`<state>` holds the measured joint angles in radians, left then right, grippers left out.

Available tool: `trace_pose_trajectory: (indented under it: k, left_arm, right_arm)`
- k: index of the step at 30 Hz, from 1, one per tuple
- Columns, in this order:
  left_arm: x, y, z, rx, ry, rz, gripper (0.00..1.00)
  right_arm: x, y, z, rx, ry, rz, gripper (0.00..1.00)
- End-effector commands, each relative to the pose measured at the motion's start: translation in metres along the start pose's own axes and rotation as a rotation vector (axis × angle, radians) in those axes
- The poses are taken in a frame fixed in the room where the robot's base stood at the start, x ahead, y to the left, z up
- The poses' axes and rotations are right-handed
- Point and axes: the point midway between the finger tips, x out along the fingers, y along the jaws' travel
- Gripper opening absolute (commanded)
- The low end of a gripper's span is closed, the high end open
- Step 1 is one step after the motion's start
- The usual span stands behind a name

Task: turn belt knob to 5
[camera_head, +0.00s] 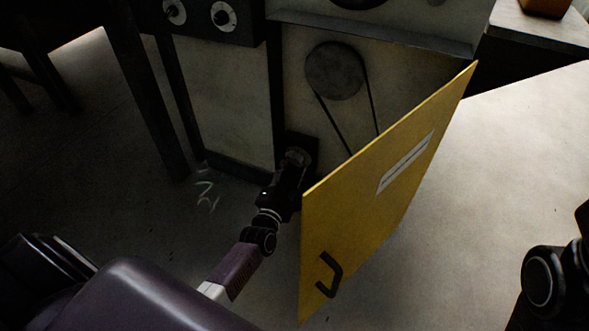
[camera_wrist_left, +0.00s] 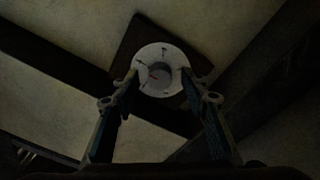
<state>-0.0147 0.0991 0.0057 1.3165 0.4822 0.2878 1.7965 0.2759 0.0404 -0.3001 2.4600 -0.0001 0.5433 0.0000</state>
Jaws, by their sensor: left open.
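The belt knob (camera_wrist_left: 161,76) is a grey round knob with a small red mark, at the centre of a white dial (camera_wrist_left: 150,53) on a dark square plate (camera_wrist_left: 127,50). It shows in the left wrist view; the dial's numbers are too dim to read. My left gripper (camera_wrist_left: 160,88) is open, its fingers on either side of the knob; I cannot tell whether they touch it. In the head view my left gripper (camera_head: 297,160) is at the dark plate low on the machine, left of the open yellow door (camera_head: 365,200), and hides the dial. My right gripper is out of view.
The yellow door with a black handle (camera_head: 330,275) stands open close to the right of my left arm. A pulley (camera_head: 334,71) with a belt is above. Two other dials (camera_head: 223,17) (camera_head: 175,12) sit on a dark panel at upper left. Open floor lies right of the door.

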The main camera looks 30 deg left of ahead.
Motion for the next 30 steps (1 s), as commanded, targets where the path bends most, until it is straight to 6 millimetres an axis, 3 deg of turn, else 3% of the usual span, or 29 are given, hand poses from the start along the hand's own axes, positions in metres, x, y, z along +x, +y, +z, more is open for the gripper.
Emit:
trace_pose_trajectory:
  k: [11, 22, 30]
  left_arm:
    - [0.0061, -0.0002, 0.0002, 0.000, 0.000, -0.001, 0.40]
    - [0.0058, -0.0004, 0.0001, 0.001, 0.001, -0.001, 0.00]
    - [0.0057, -0.0006, 0.0000, 0.028, 0.000, -0.001, 0.00]
  right_arm:
    - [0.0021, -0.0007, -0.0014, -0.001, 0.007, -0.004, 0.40]
    - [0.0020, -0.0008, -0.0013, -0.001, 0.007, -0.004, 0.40]
    - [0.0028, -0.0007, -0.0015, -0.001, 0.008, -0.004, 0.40]
